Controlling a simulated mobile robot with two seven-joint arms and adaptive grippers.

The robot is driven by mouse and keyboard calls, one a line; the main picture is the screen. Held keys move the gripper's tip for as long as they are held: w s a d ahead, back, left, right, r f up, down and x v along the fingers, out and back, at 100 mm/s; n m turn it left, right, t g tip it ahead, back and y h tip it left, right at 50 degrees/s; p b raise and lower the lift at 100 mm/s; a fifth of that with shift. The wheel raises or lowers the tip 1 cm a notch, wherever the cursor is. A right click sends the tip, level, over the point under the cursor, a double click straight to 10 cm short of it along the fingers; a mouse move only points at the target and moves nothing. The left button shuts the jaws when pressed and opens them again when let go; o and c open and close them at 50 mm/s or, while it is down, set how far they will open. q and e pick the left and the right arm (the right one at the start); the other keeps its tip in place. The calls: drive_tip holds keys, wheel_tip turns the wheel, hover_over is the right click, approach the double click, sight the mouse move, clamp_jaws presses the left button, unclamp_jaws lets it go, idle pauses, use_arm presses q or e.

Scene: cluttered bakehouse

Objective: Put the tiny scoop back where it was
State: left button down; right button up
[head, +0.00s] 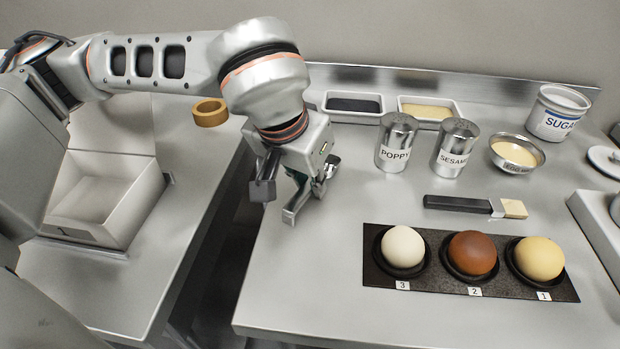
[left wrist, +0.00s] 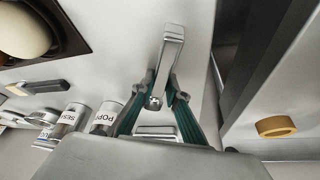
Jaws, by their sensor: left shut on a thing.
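My left gripper (head: 308,188) is above the left part of the steel worktop, left of the poppy shaker. In the left wrist view its teal-padded fingers (left wrist: 162,92) close on a slim silver piece, which I take for the tiny scoop (left wrist: 171,45). Its bar-like end sticks out past the fingers. In the head view the fingers partly hide it, and I cannot make out its bowl clearly. I cannot tell whether it touches the worktop. My right gripper is in neither view.
The poppy shaker (head: 394,142) and sesame shaker (head: 453,148) stand right of the gripper. Behind are a dark-filled tray (head: 353,113) and a cream-filled one (head: 456,118). A brush (head: 459,203) and a dark board (head: 448,282) with dough balls lie right. The worktop's front left is clear.

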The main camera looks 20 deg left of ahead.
use_arm(q)
drive_tip(key=c, duration=1.9)
unclamp_jaws()
drive_tip(key=v, duration=1.2)
